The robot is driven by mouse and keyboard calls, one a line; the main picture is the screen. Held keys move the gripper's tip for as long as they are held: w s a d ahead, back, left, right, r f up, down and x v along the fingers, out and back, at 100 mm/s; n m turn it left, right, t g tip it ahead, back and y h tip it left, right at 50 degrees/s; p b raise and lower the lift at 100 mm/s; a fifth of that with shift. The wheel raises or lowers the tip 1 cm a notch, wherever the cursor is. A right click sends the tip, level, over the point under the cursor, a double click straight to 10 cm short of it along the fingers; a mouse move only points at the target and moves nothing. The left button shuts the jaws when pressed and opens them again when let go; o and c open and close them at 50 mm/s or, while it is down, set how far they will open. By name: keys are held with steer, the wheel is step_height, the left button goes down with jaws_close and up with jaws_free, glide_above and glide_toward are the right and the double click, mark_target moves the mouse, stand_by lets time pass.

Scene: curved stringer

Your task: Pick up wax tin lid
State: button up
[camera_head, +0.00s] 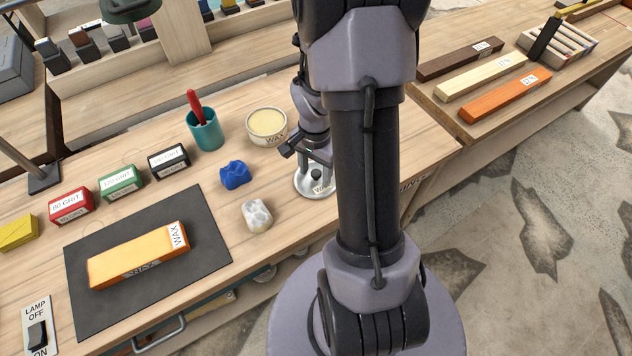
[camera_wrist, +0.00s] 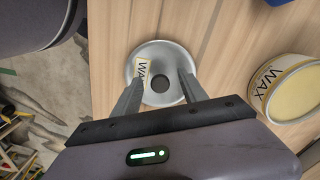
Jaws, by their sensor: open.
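The wax tin lid (camera_head: 308,184) is a round silver metal disc with a dark knob and a WAX label, lying on the wooden bench. In the wrist view the lid (camera_wrist: 152,56) lies just ahead of and between the two fingers. My gripper (camera_wrist: 158,90) is open, with its fingertips over the lid's near part on either side of the dark knob. I cannot tell whether the fingers touch it. In the head view my gripper (camera_head: 318,166) is above the lid, and my arm hides part of the scene. The open wax tin (camera_head: 267,124) stands behind the lid.
A blue lump (camera_head: 235,175) and a whitish lump (camera_head: 257,215) lie left of the lid. A teal cup (camera_head: 205,130) holds a red-handled tool. A dark mat (camera_head: 205,262) bears an orange wax block (camera_head: 138,258). The wax tin (camera_wrist: 292,90) is close on the right in the wrist view.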

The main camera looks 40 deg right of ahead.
steer(key=shift+r, duration=0.15)
steer(key=shift+c, duration=0.8)
jaws_close()
